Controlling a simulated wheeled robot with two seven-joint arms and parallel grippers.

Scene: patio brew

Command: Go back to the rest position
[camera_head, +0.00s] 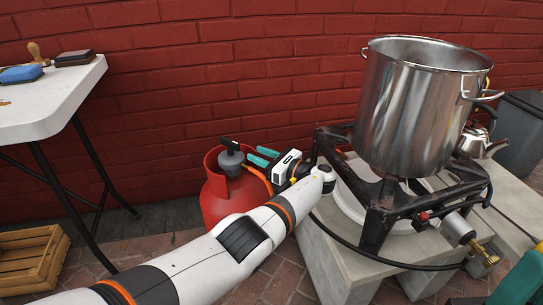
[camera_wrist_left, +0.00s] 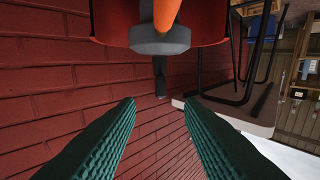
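My left gripper (camera_head: 262,157) reaches in over the red gas cylinder (camera_head: 215,200), beside its grey valve and regulator (camera_head: 231,160). Its teal fingers are apart. The left wrist view shows the fingers (camera_wrist_left: 160,104) spread with nothing between them. There the regulator (camera_wrist_left: 160,40), with its orange hose (camera_wrist_left: 166,13) and dark knob, lies just ahead of and above the fingertips, apart from them. At the lower right of the head view, teal parts (camera_head: 520,282) that look like my right gripper are cut off by the edge; their opening cannot be told.
A large steel pot (camera_head: 415,105) stands on a black burner (camera_head: 375,215) over concrete blocks, right of my left gripper. A kettle (camera_head: 477,142) is behind it. A white table (camera_head: 50,100) and wooden crate (camera_head: 30,262) are at left. A red brick wall (camera_head: 250,60) closes the back.

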